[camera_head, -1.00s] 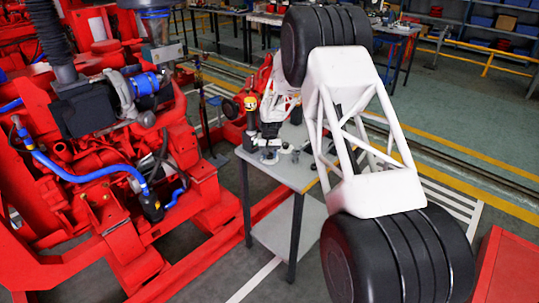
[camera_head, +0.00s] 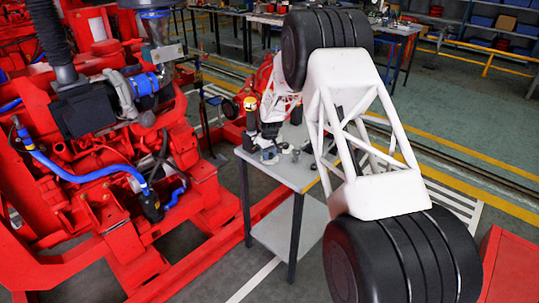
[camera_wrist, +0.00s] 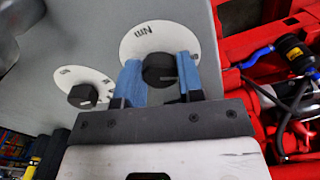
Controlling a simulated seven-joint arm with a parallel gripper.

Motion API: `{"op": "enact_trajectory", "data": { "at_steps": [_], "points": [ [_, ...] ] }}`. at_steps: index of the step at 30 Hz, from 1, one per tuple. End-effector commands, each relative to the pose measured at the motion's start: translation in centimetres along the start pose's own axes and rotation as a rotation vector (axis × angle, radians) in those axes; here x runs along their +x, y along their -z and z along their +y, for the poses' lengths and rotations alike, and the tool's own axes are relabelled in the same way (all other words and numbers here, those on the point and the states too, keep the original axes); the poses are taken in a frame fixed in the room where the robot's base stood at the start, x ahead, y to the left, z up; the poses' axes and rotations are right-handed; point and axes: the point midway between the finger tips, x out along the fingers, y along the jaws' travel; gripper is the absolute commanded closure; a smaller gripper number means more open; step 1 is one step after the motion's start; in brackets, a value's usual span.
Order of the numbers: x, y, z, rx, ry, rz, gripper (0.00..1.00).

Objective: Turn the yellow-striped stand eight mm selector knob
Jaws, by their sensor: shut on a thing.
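In the wrist view a round black selector knob (camera_wrist: 158,69) sits on a white dial plate with lettering. The plate is on a grey panel (camera_wrist: 90,32). My gripper (camera_wrist: 160,80) has its blue fingers on either side of this knob and is shut on it. A second black knob (camera_wrist: 82,95) on a smaller white dial is to the left, apart from the fingers. In the head view a dark upright item with a yellow band (camera_head: 250,104) stands at the far end of the grey table (camera_head: 294,172). My arm largely hides the work area there, and the knobs cannot be made out.
A red engine with blue hoses (camera_head: 95,178) fills the left of the head view. Small metal parts (camera_head: 288,149) lie on the table near my wrist. In the wrist view, red machinery (camera_wrist: 240,48) and a blue-handled part (camera_wrist: 255,57) are at the right, beyond the panel's edge.

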Motion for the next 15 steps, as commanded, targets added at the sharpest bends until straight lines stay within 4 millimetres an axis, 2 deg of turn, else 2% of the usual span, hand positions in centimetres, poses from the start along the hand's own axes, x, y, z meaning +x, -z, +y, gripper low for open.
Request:
{"op": "enact_trajectory", "data": {
  "at_steps": [6,7,12,15],
  "points": [
    [-0.16,0.14,0.07,0.001,-0.001,0.003,0.89],
    [-0.16,0.13,0.07,0.001,-0.001,0.003,0.64],
    [-0.1,0.09,0.04,0.001,-0.001,0.002,0.4],
    [-0.08,0.07,0.03,0.001,-0.001,0.002,0.4]
  ]
}}
